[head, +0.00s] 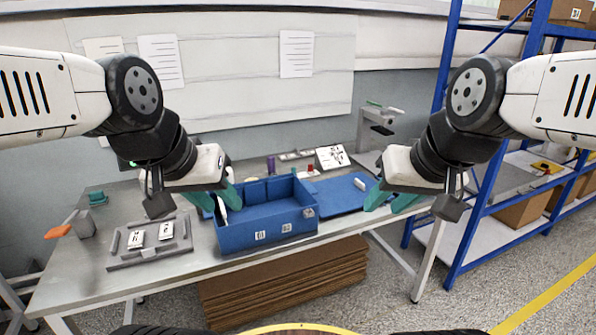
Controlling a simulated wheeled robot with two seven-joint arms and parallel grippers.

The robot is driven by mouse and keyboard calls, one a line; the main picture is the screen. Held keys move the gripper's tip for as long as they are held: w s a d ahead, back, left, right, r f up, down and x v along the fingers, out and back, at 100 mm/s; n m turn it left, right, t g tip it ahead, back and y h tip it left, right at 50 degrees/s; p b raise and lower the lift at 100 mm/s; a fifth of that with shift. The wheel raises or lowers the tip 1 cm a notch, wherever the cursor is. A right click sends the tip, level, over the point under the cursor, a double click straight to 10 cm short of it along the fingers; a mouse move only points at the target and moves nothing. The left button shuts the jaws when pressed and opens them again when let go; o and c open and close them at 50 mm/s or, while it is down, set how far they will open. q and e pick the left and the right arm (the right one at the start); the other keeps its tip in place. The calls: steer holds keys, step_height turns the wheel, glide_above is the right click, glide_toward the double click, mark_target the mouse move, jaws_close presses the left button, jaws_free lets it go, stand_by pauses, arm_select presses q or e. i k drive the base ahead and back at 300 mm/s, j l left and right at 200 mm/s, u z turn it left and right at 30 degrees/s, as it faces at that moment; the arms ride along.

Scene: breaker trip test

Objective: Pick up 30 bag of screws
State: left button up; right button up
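I cannot make out a bag marked 30. Two small white labelled items (136,239) lie on a grey fixture plate (118,262) at the left of the table; their print is too small to read surely. My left gripper (218,201) has teal fingers spread apart, over the left end of the open blue box (268,238). The inside of the box is partly hidden.
The metal table (85,285) holds an orange-handled tool (60,231), a purple cylinder (271,165), a tilted white sign (332,157) and a grey stand (376,118). Blue shelving (480,190) stands at the right. Stacked brown boards (285,290) lie underneath.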

mark_target(136, 240)
steer(key=u, duration=1.4)
steer(key=i+u, duration=0.25)
steer(key=i+l+u, duration=0.15)
steer(key=i+u, duration=0.15)
steer(key=i, duration=0.15)
